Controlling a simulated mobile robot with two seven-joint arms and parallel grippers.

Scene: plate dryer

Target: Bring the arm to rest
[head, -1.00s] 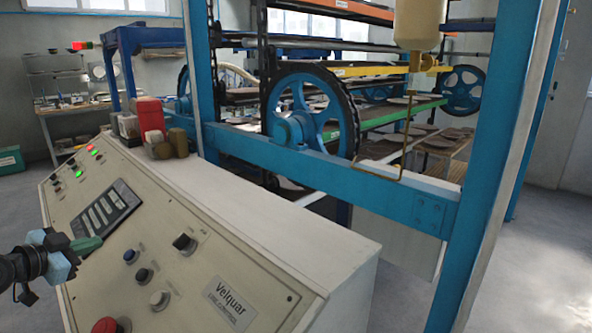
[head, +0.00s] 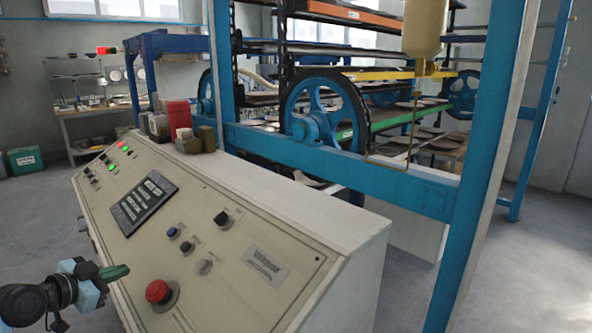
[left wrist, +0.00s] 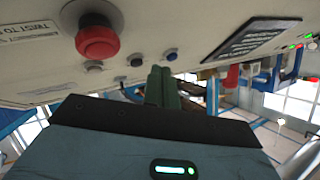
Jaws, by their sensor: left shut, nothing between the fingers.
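My left gripper (head: 118,271) is at the lower left of the head view, in front of the cream control panel (head: 225,215). Its green fingers are shut with nothing between them. In the left wrist view the shut fingers (left wrist: 160,85) point toward the panel, near its buttons. In the head view the fingertips are left of the red mushroom button (head: 158,291); I cannot tell the exact gap to the panel. The red button also shows in the left wrist view (left wrist: 97,40). My right gripper is not in view.
The blue frame's post (head: 478,180) and crossbar (head: 340,170) stand behind the panel, with the blue-wheeled plate rack (head: 322,113) beyond. Red and brown containers (head: 180,118) sit on the panel's top. A shelf table (head: 95,112) is at the back left. Floor left of the panel is clear.

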